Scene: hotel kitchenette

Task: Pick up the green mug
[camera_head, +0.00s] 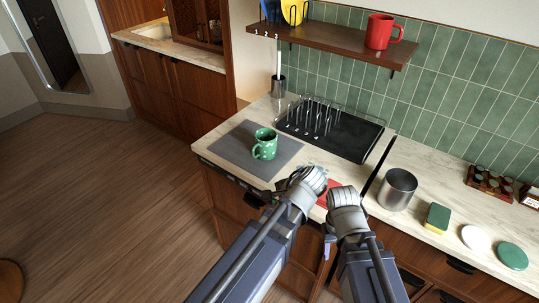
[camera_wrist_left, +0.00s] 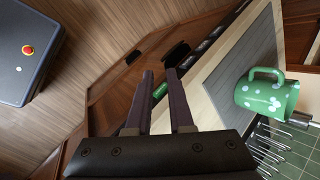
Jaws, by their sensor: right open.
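The green mug (camera_head: 265,146) with white dots stands upright on a grey mat (camera_head: 233,142) on the counter. In the left wrist view the mug (camera_wrist_left: 272,99) is at the right, its handle toward the upper left. My left gripper (camera_head: 285,186) is near the counter's front edge, below and right of the mug in the head view. Its two fingers (camera_wrist_left: 160,74) are apart and empty, and clear of the mug. My right gripper (camera_head: 335,205) is open beside it, in front of the counter; its fingers are mostly hidden by my arm.
A black rack (camera_head: 352,144) with upright prongs stands behind the mug. A metal pot (camera_head: 397,188), a sponge (camera_head: 437,218) and a red mat (camera_head: 332,186) are to the right. A red mug (camera_head: 382,32) stands on the shelf above.

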